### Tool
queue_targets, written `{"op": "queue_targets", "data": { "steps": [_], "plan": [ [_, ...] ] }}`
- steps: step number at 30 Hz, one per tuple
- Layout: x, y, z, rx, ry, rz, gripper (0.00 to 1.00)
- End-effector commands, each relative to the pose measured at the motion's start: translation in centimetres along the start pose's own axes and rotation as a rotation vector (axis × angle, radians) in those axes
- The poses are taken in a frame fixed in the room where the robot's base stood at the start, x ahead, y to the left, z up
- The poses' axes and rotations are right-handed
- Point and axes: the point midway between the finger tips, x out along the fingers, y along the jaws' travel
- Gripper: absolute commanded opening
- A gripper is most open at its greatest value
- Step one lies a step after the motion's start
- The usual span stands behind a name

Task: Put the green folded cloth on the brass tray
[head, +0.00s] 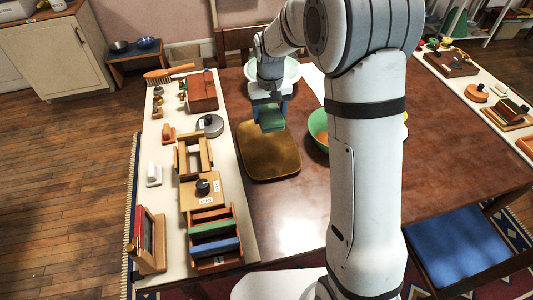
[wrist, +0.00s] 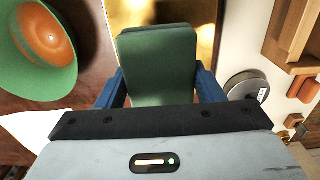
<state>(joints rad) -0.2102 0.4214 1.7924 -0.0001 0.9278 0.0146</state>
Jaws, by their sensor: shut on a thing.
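The green folded cloth (head: 271,121) is held in my gripper (head: 270,112), between its two blue fingers. In the wrist view the cloth (wrist: 160,62) fills the space between the fingers of my gripper (wrist: 161,88). The brass tray (head: 268,155) lies on the brown table. The cloth is over the tray's far edge in the head view. In the wrist view the brass tray (wrist: 204,22) shows behind and beyond the cloth. I cannot tell whether the cloth touches the tray.
A green bowl (head: 318,127) stands right of the tray, partly behind my arm. A pale bowl (head: 288,72) is farther back. Left of the tray, a cream shelf strip (head: 167,208) holds wooden boxes and a round grey tin (head: 210,125). The table front of the tray (head: 285,215) is clear.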

Motion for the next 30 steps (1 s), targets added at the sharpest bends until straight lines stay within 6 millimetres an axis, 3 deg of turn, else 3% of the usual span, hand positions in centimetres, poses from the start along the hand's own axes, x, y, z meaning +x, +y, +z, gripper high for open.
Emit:
{"op": "queue_targets", "data": {
  "steps": [5,15,27,30],
  "plan": [
    [0.5,-0.6,-0.1,-0.01,-0.001,0.0,0.19],
    [5.8,-0.7,-0.1,-0.012,-0.003,0.0,0.19],
    [10.0,-0.7,-0.1,-0.012,-0.002,0.0,0.19],
    [10.1,-0.7,-0.1,-0.013,0.0,0.0,0.19]
  ]
}}
